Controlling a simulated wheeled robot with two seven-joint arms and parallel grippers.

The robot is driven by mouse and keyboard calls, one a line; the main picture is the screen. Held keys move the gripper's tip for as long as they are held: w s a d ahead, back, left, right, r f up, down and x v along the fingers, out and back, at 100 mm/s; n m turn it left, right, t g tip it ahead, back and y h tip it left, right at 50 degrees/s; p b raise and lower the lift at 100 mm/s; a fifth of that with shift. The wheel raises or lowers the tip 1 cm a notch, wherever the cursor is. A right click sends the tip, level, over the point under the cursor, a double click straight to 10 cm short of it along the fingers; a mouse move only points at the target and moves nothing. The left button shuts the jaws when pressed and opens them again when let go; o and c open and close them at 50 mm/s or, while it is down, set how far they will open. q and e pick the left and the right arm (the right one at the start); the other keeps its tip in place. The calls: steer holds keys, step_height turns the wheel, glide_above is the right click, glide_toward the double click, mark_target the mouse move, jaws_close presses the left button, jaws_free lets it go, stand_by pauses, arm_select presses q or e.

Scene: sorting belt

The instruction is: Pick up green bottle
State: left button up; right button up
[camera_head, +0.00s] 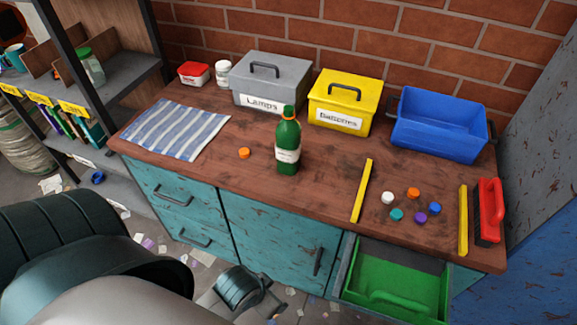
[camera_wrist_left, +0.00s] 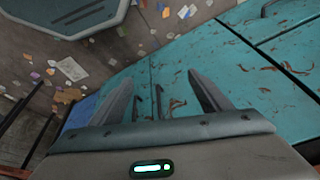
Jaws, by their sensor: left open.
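The green bottle (camera_head: 288,145) stands upright on the wooden worktop, near its front edge, with a white label and an orange band at its neck. My left gripper (camera_wrist_left: 160,95) is open and empty in the left wrist view, with its two fingers apart in front of the teal cabinet front. In the head view, my left arm comes in from the lower left and ends low, below the worktop (camera_head: 225,190) and in front of the cabinet. Its fingers cannot be made out there. The bottle does not show in the left wrist view. My right gripper is not in view.
An orange cap (camera_head: 244,153) lies left of the bottle. The grey Lamps box (camera_head: 272,82), yellow Batteries box (camera_head: 345,100) and blue bin (camera_head: 440,125) stand behind. A striped cloth (camera_head: 178,130) lies left. Yellow strips, several caps and a red-handled brush (camera_head: 490,207) lie right. An open drawer holds a green tray (camera_head: 400,284).

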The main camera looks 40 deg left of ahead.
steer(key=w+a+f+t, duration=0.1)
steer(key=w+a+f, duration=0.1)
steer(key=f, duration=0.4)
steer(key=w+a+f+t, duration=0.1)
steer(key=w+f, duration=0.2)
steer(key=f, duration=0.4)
arm_select(q)
steer(key=w+a+r+n+t+y, duration=0.1)
steer(key=w+a+r+t, duration=0.2)
steer(key=r, duration=0.6)
steer(key=w+a+r+n+t+y, duration=0.2)
steer(key=w+r+t, duration=0.4)
steer(key=r, duration=0.3)
steer(key=w+a+r+n+t+y, duration=0.1)
steer(key=w+a+r+t, duration=0.3)
steer(key=r, duration=0.5)
steer(key=shift+w+a+r+n+t+y+b, duration=0.2)
steer(key=shift+w+a+n+t+y+b, duration=0.15)
steer(key=shift+w, duration=0.75)
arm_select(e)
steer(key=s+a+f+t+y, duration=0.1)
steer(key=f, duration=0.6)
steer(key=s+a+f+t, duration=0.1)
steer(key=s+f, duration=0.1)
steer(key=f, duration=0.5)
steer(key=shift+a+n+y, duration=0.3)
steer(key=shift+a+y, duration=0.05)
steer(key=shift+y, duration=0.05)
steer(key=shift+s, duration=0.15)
